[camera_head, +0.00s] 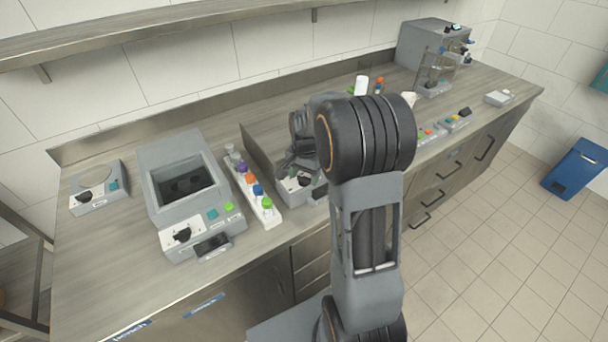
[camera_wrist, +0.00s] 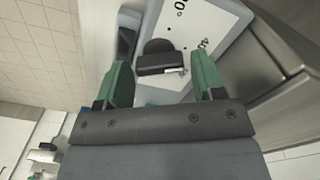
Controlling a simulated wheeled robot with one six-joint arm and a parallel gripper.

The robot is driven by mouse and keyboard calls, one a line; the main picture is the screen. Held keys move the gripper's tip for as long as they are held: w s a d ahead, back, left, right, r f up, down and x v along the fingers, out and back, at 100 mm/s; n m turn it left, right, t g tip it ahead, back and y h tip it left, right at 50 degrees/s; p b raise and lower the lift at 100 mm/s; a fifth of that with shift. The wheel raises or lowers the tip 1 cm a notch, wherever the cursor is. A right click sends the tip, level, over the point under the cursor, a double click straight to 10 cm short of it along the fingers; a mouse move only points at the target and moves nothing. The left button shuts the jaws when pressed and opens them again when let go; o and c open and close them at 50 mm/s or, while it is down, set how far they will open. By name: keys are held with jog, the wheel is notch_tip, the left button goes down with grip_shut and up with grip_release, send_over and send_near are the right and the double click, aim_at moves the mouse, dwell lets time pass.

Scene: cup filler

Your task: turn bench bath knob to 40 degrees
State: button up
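The bench bath shows in the head view as a grey and steel unit (camera_head: 262,163), largely hidden behind my arm. Its dark knob (camera_head: 304,179) is on a pale front plate. In the wrist view the knob (camera_wrist: 160,63) is a black disc with a raised grip bar, on a white dial plate (camera_wrist: 205,18) with printed marks, only partly readable. My gripper (camera_wrist: 162,77) is open, with one green fingertip on each side of the knob's bar. Gaps show between fingertips and bar. In the head view my gripper (camera_head: 296,150) is dark and partly covered by my arm.
A grey device (camera_head: 165,150) with its own knob (camera_head: 182,235) stands left of the bath. A white rack (camera_head: 268,219) of several colour-capped tubes lies between them. A small device (camera_head: 98,190) is at far left. More equipment (camera_head: 425,45) stands at the back right. A shelf (camera_head: 180,25) runs above.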

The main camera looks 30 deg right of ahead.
jog(key=shift+o, duration=1)
notch_tip(320, 180, up, 14)
jog(key=shift+f, duration=0.1)
